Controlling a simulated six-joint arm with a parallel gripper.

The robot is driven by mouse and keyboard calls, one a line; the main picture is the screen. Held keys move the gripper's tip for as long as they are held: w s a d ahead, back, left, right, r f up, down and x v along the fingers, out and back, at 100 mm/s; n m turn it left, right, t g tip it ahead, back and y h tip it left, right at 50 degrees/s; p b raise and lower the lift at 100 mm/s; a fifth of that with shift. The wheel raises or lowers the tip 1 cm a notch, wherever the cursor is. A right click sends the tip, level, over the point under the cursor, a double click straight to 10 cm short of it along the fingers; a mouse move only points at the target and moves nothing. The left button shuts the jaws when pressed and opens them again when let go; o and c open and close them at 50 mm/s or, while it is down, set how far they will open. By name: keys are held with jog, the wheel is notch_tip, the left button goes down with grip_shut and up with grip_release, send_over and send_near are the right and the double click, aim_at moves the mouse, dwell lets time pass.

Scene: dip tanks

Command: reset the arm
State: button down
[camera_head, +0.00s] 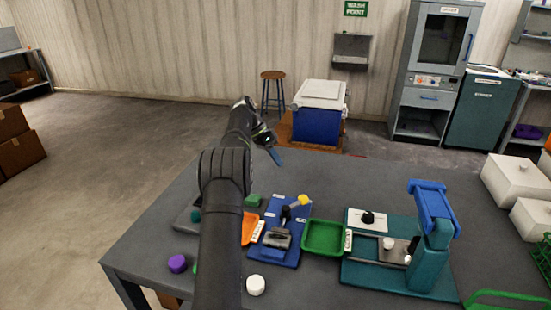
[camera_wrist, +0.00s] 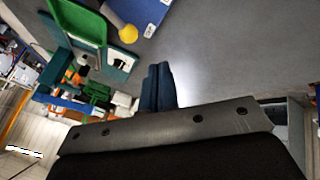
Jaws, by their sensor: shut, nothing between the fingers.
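My gripper (camera_head: 277,157) is raised above the back edge of the grey table (camera_head: 365,178), partly hidden by my own dark arm, which reaches up from the front of the picture. In the wrist view its two dark blue fingers (camera_wrist: 157,66) lie side by side. They are shut with nothing between them. No object touches the fingers in either view.
A blue board (camera_head: 285,255) with a yellow-tipped part, a green tray (camera_head: 323,237) and a teal fixture with a blue top (camera_head: 434,208) stand on the table. A white round piece (camera_head: 255,285) and a purple piece (camera_head: 178,263) lie near the front. The table's back strip is clear.

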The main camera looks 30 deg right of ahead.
jog(key=shift+w+a+r, duration=0.15)
jog(key=shift+r, duration=0.1)
dwell(0.5)
jog(key=x, duration=0.9)
jog(key=shift+s+a+f, duration=0.1)
jog(key=shift+s+f, duration=0.1)
jog(key=shift+s, duration=0.1)
jog(key=shift+s+f, duration=0.3)
jog(key=shift+s, duration=0.5)
jog(key=shift+s+f, duration=0.2)
jog(key=shift+s, duration=0.8)
